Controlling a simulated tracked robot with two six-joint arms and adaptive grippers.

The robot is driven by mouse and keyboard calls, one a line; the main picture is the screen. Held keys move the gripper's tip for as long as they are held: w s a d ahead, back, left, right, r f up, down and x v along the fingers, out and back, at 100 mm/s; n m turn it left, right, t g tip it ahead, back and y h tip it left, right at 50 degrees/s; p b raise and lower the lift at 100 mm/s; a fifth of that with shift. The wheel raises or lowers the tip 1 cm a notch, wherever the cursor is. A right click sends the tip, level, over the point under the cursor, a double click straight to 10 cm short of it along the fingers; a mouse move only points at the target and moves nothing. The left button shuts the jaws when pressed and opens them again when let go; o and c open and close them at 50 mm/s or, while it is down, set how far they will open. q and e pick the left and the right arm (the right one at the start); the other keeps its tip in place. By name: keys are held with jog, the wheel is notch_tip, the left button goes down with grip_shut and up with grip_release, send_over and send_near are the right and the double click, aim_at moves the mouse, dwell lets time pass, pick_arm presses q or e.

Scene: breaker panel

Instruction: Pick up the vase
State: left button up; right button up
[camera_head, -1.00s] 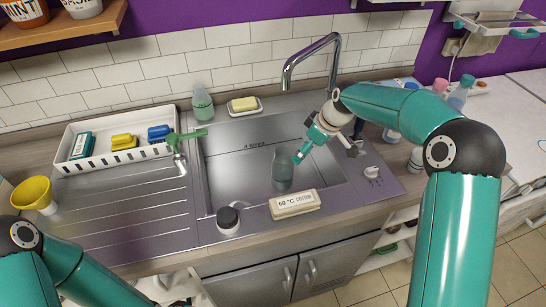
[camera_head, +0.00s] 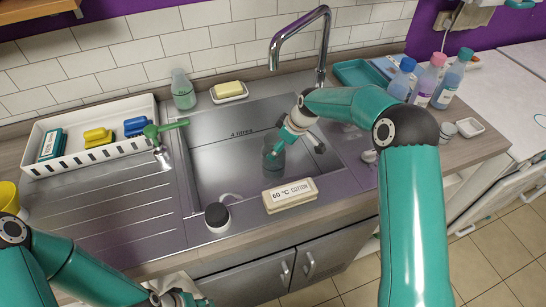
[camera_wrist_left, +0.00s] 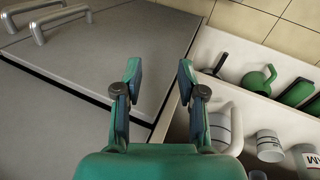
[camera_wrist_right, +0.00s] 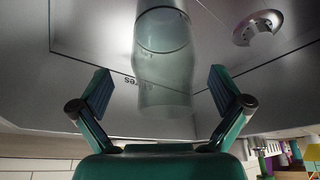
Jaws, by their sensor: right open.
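The vase (camera_head: 272,160) is a see-through grey-green glass vessel standing in the steel sink. My right gripper (camera_head: 284,143) is at the vase's upper right in the head view and hides part of it. In the right wrist view, the vase (camera_wrist_right: 163,50) lies between the lines of the right gripper's two spread fingers (camera_wrist_right: 160,82), with visible gaps on both sides. The right gripper is open and empty. My left gripper (camera_wrist_left: 158,78) is open and empty, low by the cupboard fronts and open shelves; in the head view it is at the bottom edge.
A tap (camera_head: 300,38) arches over the sink (camera_head: 215,125). A beige "60 °C cotton" block (camera_head: 290,195) and a dark-topped jar (camera_head: 217,216) stand at its front edge. A white tray (camera_head: 100,158) is left, a soap bottle (camera_head: 182,90) behind. Bottles (camera_head: 428,80) stand right.

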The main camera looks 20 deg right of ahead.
jog(key=x, duration=0.1)
jog(key=p+x, duration=0.1)
jog(key=x, duration=0.1)
jog(key=shift+w+a+f, duration=0.15)
jog(key=shift+a, duration=0.35)
jog(key=shift+w+f+p, duration=0.15)
jog(key=shift+f+p, duration=0.15)
jog(key=shift+f, duration=0.15)
jog(key=c, duration=1.5)
jog(key=shift+c, duration=0.8)
